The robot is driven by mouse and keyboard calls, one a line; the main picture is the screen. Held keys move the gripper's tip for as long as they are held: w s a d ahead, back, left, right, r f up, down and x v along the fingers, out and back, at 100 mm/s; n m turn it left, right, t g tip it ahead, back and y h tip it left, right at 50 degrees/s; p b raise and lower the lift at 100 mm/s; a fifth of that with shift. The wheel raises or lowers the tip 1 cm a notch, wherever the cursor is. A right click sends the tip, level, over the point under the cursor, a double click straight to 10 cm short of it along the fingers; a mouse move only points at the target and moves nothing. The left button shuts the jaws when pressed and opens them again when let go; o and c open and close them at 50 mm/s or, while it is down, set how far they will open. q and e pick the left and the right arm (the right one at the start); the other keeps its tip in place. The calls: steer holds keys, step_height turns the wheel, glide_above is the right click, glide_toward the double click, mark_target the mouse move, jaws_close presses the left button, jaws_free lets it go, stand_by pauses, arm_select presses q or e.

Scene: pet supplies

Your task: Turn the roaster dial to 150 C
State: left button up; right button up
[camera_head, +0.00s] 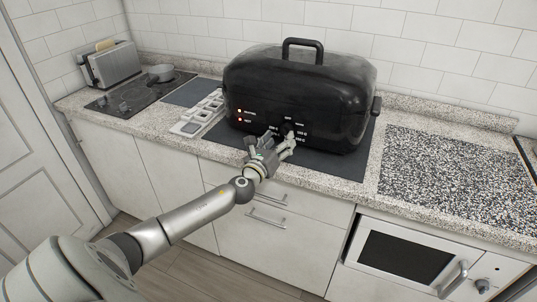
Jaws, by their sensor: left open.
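The black roaster (300,95) stands on a dark mat on the counter, with a handle on its lid. The markings are too small to read surely. My left gripper (281,139) is open at the roaster's front, with its fingers at the dial. The fingers partly hide the dial, so its pointer setting and any contact cannot be told. My right gripper is not in view.
A white tray with compartments (190,127) lies left of the roaster. A cooktop (130,101) with a small pot (161,73) and a toaster (108,64) are farther left. A speckled board (455,180) covers the right counter. An oven (405,258) is below.

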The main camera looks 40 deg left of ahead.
arm_select(q)
steer(key=s+d, duration=0.1)
steer(key=s, duration=0.7)
steer(key=shift+s+d+f, duration=0.15)
steer(key=shift+d, duration=0.05)
